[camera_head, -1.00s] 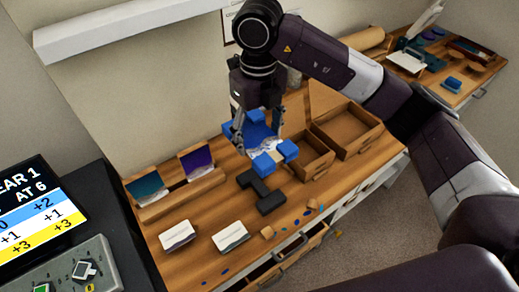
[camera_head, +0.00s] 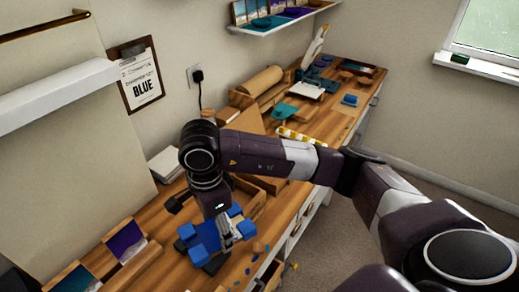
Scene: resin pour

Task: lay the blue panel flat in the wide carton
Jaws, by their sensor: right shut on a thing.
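My right gripper (camera_head: 222,226) is shut on the blue panel (camera_head: 209,236), which has blue corner pieces. The panel is held over the front part of the wooden bench, and my gripper covers part of it. A brown open carton (camera_head: 250,203) is just right of and behind the panel. A second open carton (camera_head: 270,184), further back, is partly hidden behind my right arm; I cannot tell clearly here which is wider. My left gripper is not in view.
Purple (camera_head: 126,241) and teal (camera_head: 76,280) panels stand in a wooden rack at lower left. A clipboard (camera_head: 140,80) reading "BLUE" hangs on the wall.

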